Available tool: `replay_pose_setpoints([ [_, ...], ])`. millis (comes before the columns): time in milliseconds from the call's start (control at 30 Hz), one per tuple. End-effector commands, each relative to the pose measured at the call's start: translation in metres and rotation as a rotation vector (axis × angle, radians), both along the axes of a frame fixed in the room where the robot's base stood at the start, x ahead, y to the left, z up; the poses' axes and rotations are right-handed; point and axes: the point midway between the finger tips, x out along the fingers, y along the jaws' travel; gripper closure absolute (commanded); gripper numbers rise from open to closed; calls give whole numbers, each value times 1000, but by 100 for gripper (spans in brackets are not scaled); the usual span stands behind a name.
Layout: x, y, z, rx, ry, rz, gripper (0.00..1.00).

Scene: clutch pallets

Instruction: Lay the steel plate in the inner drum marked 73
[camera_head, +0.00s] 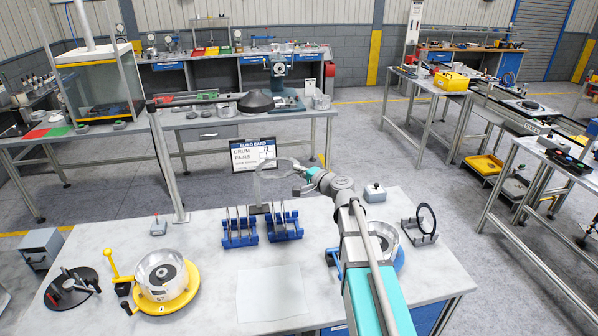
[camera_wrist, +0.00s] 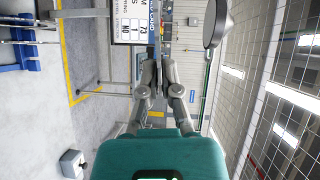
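My gripper (camera_head: 300,184) is raised above the back of the near bench. Its fingers (camera_wrist: 158,85) are close together in the wrist view. They appear shut on the steel plate (camera_head: 258,188), a thin pale grey ring in front of the build card, above the blue racks. One silver inner drum (camera_head: 160,270), marked 57, stands on a yellow round base at the left. Another silver drum (camera_head: 388,240) stands on a blue base at the right, partly behind my arm; its number is hidden.
Blue slotted racks (camera_head: 240,238) stand at the bench's middle back. A white sheet (camera_head: 271,294) lies in front. A black ring on a stand (camera_head: 426,222) is at the right. A build card (camera_head: 253,153) with 73 on it stands behind, beside a metal post (camera_head: 165,165).

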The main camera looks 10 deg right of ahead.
Motion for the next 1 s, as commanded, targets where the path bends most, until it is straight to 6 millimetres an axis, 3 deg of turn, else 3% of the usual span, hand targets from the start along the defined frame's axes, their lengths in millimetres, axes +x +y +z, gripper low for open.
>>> replay_pose_setpoints([
  [100, 0, 0, -26, 0, 0, 1, 100],
  [1000, 0, 1, -173, 0, 0, 2, 100],
])
